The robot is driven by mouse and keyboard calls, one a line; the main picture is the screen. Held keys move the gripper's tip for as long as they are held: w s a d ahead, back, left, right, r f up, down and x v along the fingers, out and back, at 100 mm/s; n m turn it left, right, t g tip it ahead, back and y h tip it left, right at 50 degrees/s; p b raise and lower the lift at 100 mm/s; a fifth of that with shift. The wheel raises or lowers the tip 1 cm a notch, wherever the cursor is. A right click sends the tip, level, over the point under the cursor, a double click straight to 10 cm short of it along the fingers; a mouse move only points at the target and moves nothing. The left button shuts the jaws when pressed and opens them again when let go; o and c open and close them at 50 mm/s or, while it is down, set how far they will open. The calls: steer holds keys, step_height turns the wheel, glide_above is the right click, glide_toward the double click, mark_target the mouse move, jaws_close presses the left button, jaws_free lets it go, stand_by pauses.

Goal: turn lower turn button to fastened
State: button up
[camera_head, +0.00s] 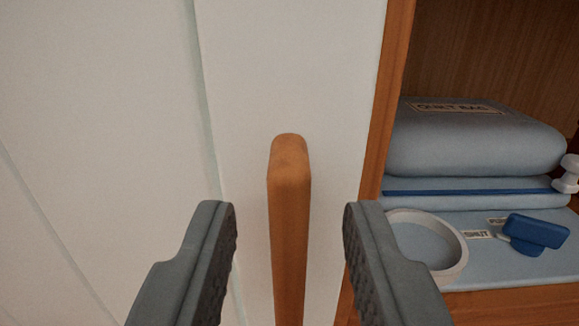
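A wooden bar with a rounded top (289,220), which looks like the turn button, stands upright against a white panel (100,130). Its lower end runs out of the bottom of the picture, so its pivot does not show. My gripper (289,225) is open, with one dark grey finger on each side of the bar and a gap between each finger and the wood. I cannot tell how far the fingertips are from the panel. No second turn button shows.
A wooden frame edge (384,120) borders the panel on the right. Beyond it, an open compartment holds a blue-grey quilt bag (470,140), a flat blue folded item (480,187), a white ring (462,262), a blue block-like piece (537,231) and a white knob (568,175) at the right edge.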

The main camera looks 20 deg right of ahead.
steer(key=shift+w+d, duration=0.2)
steer(key=shift+w, duration=0.4)
jaws_close()
